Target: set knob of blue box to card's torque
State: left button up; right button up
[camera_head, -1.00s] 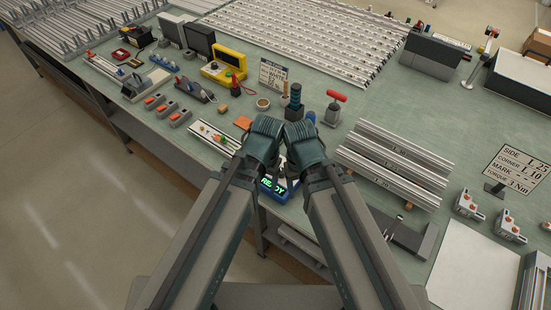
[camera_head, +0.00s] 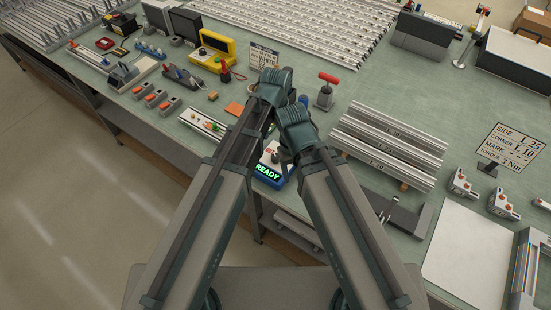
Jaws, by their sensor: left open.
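The blue box (camera_head: 269,176) sits near the front edge of the bench, with a pale top and a green lit display reading READY. Its knob is not clearly visible behind my right wrist. The card (camera_head: 511,147) stands at the right and reads SIDE L 25, CORNER L 10, a MARK line and TORQUE 3 Nm. My left gripper (camera_head: 272,88) is open beyond the box; its fingers are mostly hidden by its own wrist.
Aluminium profiles (camera_head: 385,148) lie right of the box. A tray with small parts (camera_head: 205,125) lies to its left. A red-handled tool (camera_head: 326,90) stands behind, near a small job card (camera_head: 263,56). Grey blocks (camera_head: 462,186) and a white sheet (camera_head: 468,255) are at right.

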aim_at(276, 156)
pick_arm(q)
notch_tip(276, 156, down, 10)
jog(key=b, duration=0.9)
jog(key=shift+f, duration=0.1)
pick_arm(e)
notch_tip(276, 156, down, 10)
jog(key=shift+f, duration=0.1)
pick_arm(q)
grip_shut()
